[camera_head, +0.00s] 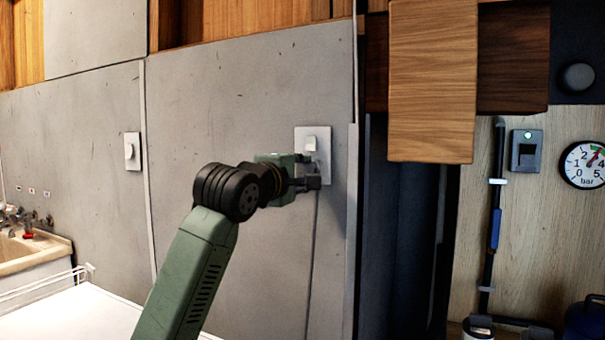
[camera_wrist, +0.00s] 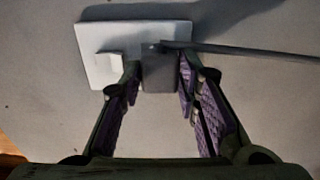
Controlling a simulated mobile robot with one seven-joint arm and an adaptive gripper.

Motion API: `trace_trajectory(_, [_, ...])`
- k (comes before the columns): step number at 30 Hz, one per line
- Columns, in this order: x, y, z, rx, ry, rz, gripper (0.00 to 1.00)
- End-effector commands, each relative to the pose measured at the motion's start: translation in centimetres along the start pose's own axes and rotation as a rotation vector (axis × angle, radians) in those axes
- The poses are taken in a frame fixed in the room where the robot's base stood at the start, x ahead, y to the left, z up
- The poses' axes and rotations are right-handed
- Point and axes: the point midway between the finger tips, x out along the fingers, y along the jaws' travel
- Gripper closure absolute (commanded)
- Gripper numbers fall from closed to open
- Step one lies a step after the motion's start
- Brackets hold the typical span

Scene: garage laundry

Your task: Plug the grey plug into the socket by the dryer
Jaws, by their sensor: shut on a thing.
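A white wall plate (camera_head: 301,136) with a raised white piece on its upper part is on the grey wall panel; it also shows in the wrist view (camera_wrist: 97,70). My gripper (camera_head: 307,172) is in front of the plate's lower part. In the wrist view my gripper (camera_wrist: 158,78) is shut on the grey plug (camera_wrist: 159,72), with a finger on each side. The plug also shows in the head view (camera_head: 314,182). It overlaps the plate's lower part, and I cannot tell whether it is seated. A dark cable (camera_wrist: 245,51) runs from the plug and hangs down the wall (camera_head: 311,245). The socket holes are hidden.
Another white plate (camera_head: 132,151) is on the wall to the left. A sink (camera_head: 30,252) and a white top (camera_head: 75,318) are at lower left. Wooden boards (camera_head: 432,80) jut out at upper right. A gauge (camera_head: 584,165) is at far right.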

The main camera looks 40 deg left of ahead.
Motion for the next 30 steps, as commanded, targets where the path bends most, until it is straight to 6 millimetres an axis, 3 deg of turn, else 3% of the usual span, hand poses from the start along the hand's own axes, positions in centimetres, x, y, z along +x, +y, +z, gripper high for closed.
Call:
trace_trajectory(27, [1.2, 0.1, 0.1, 0.0, -0.002, 0.0, 0.95])
trace_trajectory(28, [1.2, 0.1, 0.1, 0.0, -0.001, 0.001, 0.69])
trace_trajectory(30, [1.2, 0.1, 0.1, 0.0, -0.001, 0.001, 0.64])
